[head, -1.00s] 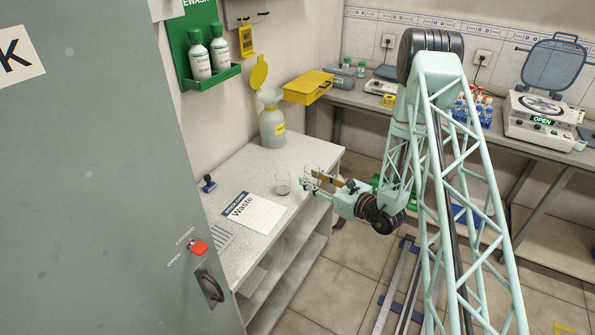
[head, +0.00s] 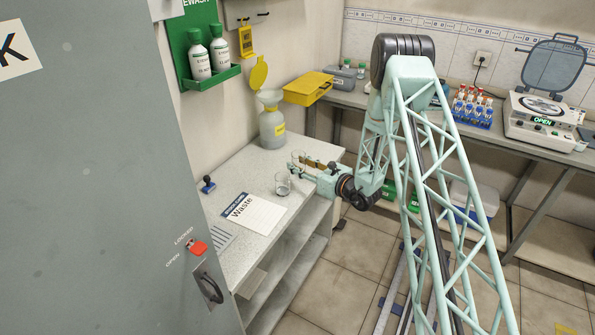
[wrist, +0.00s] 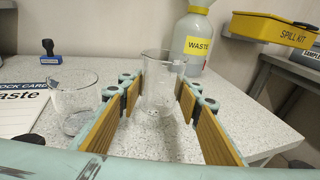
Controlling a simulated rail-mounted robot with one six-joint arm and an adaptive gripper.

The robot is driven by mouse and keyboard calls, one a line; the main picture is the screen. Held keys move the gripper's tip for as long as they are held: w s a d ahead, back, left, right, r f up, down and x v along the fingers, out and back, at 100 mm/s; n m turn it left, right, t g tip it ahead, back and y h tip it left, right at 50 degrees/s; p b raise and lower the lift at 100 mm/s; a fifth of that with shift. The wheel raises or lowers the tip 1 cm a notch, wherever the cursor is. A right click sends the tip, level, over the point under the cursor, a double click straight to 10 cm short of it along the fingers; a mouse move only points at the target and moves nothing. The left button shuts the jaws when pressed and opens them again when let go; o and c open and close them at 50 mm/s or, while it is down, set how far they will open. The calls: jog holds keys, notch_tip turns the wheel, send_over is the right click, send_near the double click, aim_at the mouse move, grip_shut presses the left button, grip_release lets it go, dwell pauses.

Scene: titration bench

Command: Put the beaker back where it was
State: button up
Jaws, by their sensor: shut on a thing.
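My gripper (head: 297,168) is shut on a clear glass beaker (wrist: 160,85), which stands upright between the wood-coloured finger pads. In the head view the held beaker (head: 298,157) shows at the fingertips over the white speckled bench (head: 240,167). I cannot tell whether its base touches the bench. A second clear beaker (head: 282,186) stands on the bench in front of the gripper. In the wrist view this second beaker (wrist: 74,105) is just left of the left finger, close to it.
A waste bottle (head: 272,128) with a funnel stands behind the held beaker. A waste log card (head: 250,217) and a blue stamp (head: 207,184) lie to the left. A yellow spill kit box (head: 307,88) is at the back right. Bench surface around the stamp is free.

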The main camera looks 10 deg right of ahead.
jog(key=shift+w+a, duration=0.1)
jog(key=shift+w, duration=0.35)
jog(key=shift+f+b, duration=0.35)
jog(key=shift+f, duration=1.45)
jog(key=shift+f, duration=0.15)
jog(key=o, duration=0.9)
jog(key=shift+r, duration=0.2)
jog(key=p+v, duration=0.1)
jog(key=v, duration=1.1)
jog(key=shift+f, duration=0.1)
